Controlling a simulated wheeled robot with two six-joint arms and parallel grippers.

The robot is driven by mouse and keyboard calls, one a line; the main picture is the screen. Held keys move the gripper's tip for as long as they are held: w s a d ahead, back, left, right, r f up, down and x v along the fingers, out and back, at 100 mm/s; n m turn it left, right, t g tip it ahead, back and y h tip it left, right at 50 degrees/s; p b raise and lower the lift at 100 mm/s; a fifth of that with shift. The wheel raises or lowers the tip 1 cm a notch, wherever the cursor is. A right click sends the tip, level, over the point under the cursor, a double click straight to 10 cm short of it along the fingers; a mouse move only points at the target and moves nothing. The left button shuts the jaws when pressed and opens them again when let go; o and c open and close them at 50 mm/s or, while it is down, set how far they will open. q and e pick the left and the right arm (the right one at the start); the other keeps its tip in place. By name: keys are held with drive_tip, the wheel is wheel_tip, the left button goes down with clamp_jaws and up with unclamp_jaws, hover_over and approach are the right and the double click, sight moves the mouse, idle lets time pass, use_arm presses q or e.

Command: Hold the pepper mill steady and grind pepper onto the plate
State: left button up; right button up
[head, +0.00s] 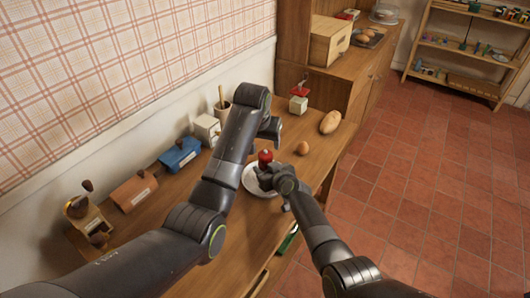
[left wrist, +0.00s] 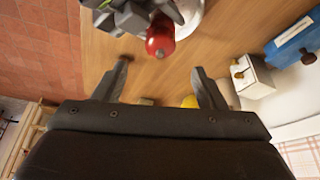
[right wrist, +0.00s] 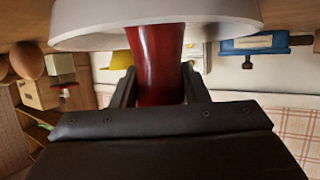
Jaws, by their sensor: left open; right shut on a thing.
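The red pepper mill (head: 265,155) stands at the white plate (head: 250,182) on the wooden counter. My right gripper (head: 268,172) is shut on the mill; in the right wrist view the mill's red body (right wrist: 158,50) lies between its fingers, with the plate's rim (right wrist: 100,25) close behind. My left gripper (head: 272,130) is open and empty, above the counter on the far side of the mill. In the left wrist view its fingers (left wrist: 160,68) are spread, and the mill's red top (left wrist: 160,38) shows beyond them, apart from them. The mill's lower end is hidden in the head view.
An egg (head: 303,148), a bread loaf (head: 330,122) and a red-topped device (head: 299,95) stand beyond the grippers. A white box (head: 206,130), blue box (head: 180,155), brown box (head: 133,190) and wooden grinder (head: 85,215) line the wall. The tiled floor (head: 410,190) is clear.

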sight(265, 153)
use_arm(q)
drive_tip(key=shift+x, duration=4.25)
drive_tip(key=shift+w, duration=0.1)
drive_tip(key=c, duration=1)
drive_tip(key=shift+m, duration=0.3)
drive_tip(key=m+h, duration=0.1)
drive_tip(key=m, duration=0.1)
drive_tip(key=m+g, duration=0.1)
drive_tip(key=m, duration=0.2)
drive_tip(key=shift+w+a+h, duration=0.1)
drive_tip(key=shift+a+h, duration=0.05)
drive_tip(key=shift+h, duration=0.25)
drive_tip(key=shift+m+g+h, duration=0.4)
drive_tip(key=shift+m+g, duration=0.1)
drive_tip(key=shift+m, duration=1.3)
